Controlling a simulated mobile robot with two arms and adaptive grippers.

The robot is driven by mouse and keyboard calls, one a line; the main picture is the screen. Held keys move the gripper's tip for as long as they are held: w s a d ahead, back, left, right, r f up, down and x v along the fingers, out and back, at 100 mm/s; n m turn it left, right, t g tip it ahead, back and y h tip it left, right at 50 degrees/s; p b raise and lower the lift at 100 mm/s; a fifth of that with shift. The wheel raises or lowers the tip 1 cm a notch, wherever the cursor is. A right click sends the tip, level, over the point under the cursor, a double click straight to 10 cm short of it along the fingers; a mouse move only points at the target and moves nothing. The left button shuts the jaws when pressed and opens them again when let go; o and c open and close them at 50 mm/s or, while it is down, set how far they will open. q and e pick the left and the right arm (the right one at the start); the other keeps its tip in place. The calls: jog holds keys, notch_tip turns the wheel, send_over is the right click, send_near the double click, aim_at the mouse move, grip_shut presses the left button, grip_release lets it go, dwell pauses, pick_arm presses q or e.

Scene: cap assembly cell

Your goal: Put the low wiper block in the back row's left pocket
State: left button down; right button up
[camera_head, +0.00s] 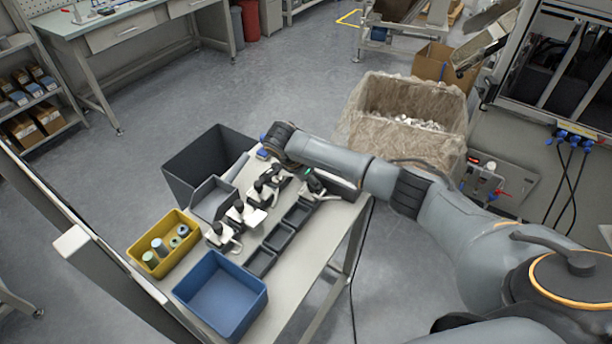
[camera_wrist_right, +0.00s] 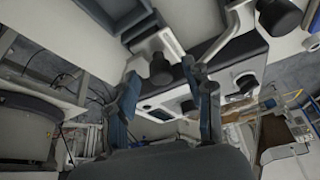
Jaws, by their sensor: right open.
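I cannot pick out the low wiper block with certainty in either view. Dark pockets (camera_head: 278,236) run in a line along the table (camera_head: 300,285); which is the back row's left one I cannot tell. My right arm comes in from the right over the table's far end. Its gripper (camera_head: 263,146) is partly hidden by the wrist, with bluish fingertips at the far corner. In the wrist view the right gripper (camera_wrist_right: 162,100) is open, its fingers apart. White and black clamp-like parts (camera_wrist_right: 160,66) show beyond them. My left gripper is out of view.
A yellow bin (camera_head: 137,252) with several cylinders and a blue bin (camera_head: 262,300) stand at the near end. Several black-and-white clamp-like devices (camera_head: 245,213) line the table. A dark bin (camera_head: 190,160) and a lined crate (camera_head: 365,105) stand beyond it.

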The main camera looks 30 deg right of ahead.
jog(key=v, duration=1.1)
jog(key=shift+r, duration=0.4)
jog(key=shift+a, duration=0.15)
